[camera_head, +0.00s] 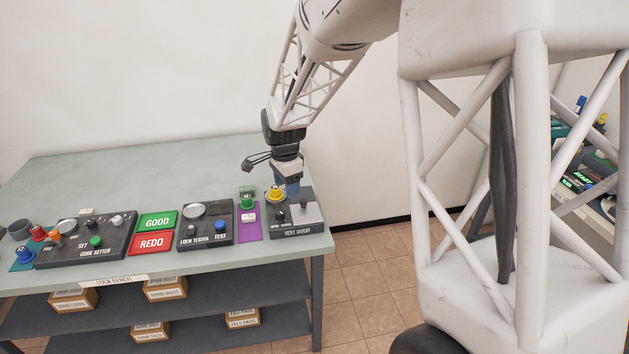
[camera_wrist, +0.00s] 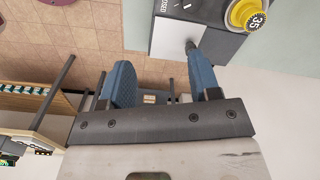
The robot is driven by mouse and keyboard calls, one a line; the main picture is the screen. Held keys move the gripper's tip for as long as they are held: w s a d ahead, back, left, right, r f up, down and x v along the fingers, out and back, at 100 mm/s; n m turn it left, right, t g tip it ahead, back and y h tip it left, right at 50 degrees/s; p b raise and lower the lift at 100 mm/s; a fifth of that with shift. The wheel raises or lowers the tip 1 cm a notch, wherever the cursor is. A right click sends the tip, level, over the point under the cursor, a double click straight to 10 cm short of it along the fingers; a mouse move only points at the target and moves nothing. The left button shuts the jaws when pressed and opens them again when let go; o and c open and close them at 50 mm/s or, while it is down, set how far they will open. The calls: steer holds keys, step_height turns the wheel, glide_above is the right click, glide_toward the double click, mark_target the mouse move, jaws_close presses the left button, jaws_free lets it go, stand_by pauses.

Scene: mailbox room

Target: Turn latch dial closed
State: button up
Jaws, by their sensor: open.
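The test door unit (camera_head: 306,213) is a dark box with a light grey panel at the right end of the bench. My gripper (camera_head: 291,192) points down just above it. In the wrist view, a small dark knob (camera_wrist: 190,45), apparently the latch dial, stands on the grey panel (camera_wrist: 172,40) near a partly visible "CLOSED" label (camera_wrist: 159,6). My gripper (camera_wrist: 163,75) is open there with blue fingers. The knob appears close to the right finger's tip; contact cannot be told. A yellow numbered dial (camera_wrist: 246,14) sits beside the panel.
The green bench (camera_head: 130,185) also holds a lock tester (camera_head: 206,222), GOOD (camera_head: 157,220) and REDO (camera_head: 151,242) pads, and a code setter (camera_head: 85,238). A purple pad (camera_head: 248,222) lies left of the test door. The back of the bench is clear.

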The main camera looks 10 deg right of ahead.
steer(key=s+d+r+n, duration=0.2)
steer(key=s+r, duration=0.2)
steer(key=s, duration=0.2)
steer(key=s+d+r+n, duration=0.3)
steer(key=s+r, duration=0.2)
steer(key=s, duration=0.2)
steer(key=shift+s+r+t, duration=0.2)
steer(key=shift+r+t, duration=0.1)
steer(key=shift+t, duration=0.1)
stand_by(0.5)
steer(key=s+d+r+n, duration=0.1)
steer(key=s+n, duration=0.2)
steer(key=s, duration=0.5)
steer(key=s+d+r+n+t, duration=0.1)
steer(key=s+d+n, duration=0.1)
steer(key=s, duration=0.7)
steer(key=s+d+r+n, duration=0.2)
steer(key=s+n, duration=0.1)
steer(key=s, duration=0.6)
steer(key=shift+n+t, duration=0.3)
steer(key=shift+n, duration=0.1)
